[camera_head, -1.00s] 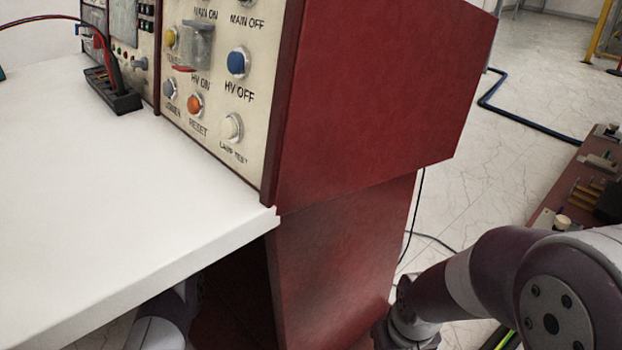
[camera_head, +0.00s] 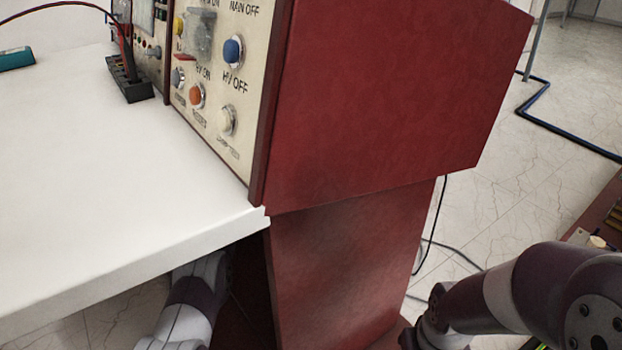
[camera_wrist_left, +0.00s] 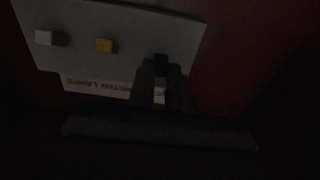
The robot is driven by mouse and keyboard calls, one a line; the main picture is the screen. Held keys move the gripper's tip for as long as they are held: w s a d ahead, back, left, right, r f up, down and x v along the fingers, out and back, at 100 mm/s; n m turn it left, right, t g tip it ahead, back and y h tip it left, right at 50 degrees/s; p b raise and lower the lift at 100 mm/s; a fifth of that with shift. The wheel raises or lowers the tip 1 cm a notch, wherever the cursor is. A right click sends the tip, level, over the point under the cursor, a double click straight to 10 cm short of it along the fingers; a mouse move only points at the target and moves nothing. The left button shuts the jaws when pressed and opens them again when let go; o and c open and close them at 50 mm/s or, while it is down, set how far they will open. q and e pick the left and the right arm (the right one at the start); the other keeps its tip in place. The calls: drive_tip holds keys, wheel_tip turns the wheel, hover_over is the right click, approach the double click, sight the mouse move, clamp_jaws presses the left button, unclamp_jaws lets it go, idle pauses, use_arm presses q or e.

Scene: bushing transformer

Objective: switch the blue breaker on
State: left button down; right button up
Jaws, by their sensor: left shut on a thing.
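In the left wrist view, which is very dark, a grey panel (camera_wrist_left: 85,35) carries a white breaker (camera_wrist_left: 44,38), a yellow breaker (camera_wrist_left: 104,46) and a dark breaker (camera_wrist_left: 162,62). The dark breaker's colour is too dim to confirm as blue. My left gripper (camera_wrist_left: 163,75) is at this dark breaker, its fingers closed around it. In the head view my left arm (camera_head: 192,300) reaches under the white table and its gripper is hidden. My right arm (camera_head: 500,295) shows at the lower right, but its gripper does not.
A white table (camera_head: 90,190) fills the left, its front corner beside a red cabinet (camera_head: 380,90). The cabinet's control panel (camera_head: 240,85) has several round buttons. A cable (camera_head: 440,230) hangs behind the cabinet's lower red part (camera_head: 335,265). Open tiled floor (camera_head: 520,190) lies to the right.

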use_arm(q)
drive_tip(key=g+y+p, duration=0.1)
drive_tip(key=r+y+p, duration=0.1)
drive_tip(key=r+g+y+p, duration=0.1)
drive_tip(key=p, duration=0.1)
drive_tip(key=shift+w+d+g+y, duration=0.1)
drive_tip(key=shift+d+g+y, duration=0.15)
drive_tip(key=shift+g+y, duration=0.05)
drive_tip(key=c, duration=1)
unclamp_jaws()
drive_tip(key=shift+c, duration=0.2)
